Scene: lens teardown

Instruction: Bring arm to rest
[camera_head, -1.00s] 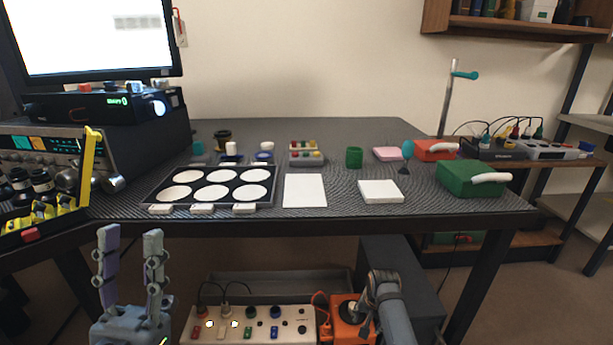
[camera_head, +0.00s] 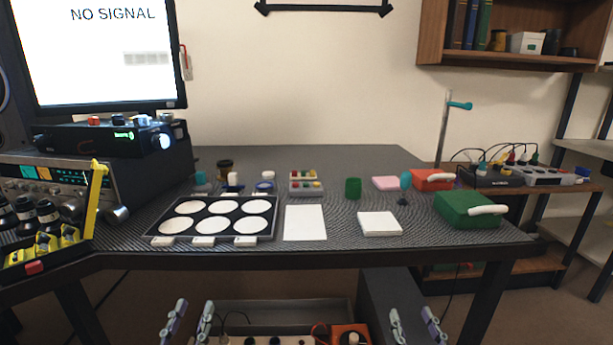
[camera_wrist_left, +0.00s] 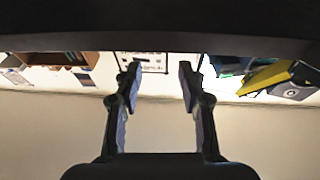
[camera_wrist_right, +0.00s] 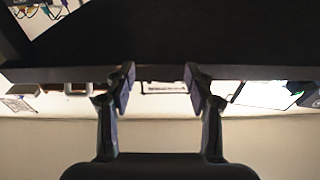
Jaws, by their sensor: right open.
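My left gripper (camera_head: 189,322) is at the bottom of the head view, below the table's front edge. Its two fingers stand apart with nothing between them. In the left wrist view (camera_wrist_left: 158,85) the fingers are also apart and empty. My right gripper (camera_head: 416,326) is at the bottom right of centre in the head view, also below the table edge. Its fingers are apart and empty, as the right wrist view (camera_wrist_right: 160,85) also shows. Both arms are mostly out of the head view.
The table (camera_head: 350,259) holds a black tray with white discs (camera_head: 270,237), a white mat (camera_head: 305,223), a white block (camera_head: 380,223) and a green box (camera_head: 466,211). A yellow-edged case (camera_head: 97,205) stands at the left. A power panel (camera_head: 290,341) is low below the table.

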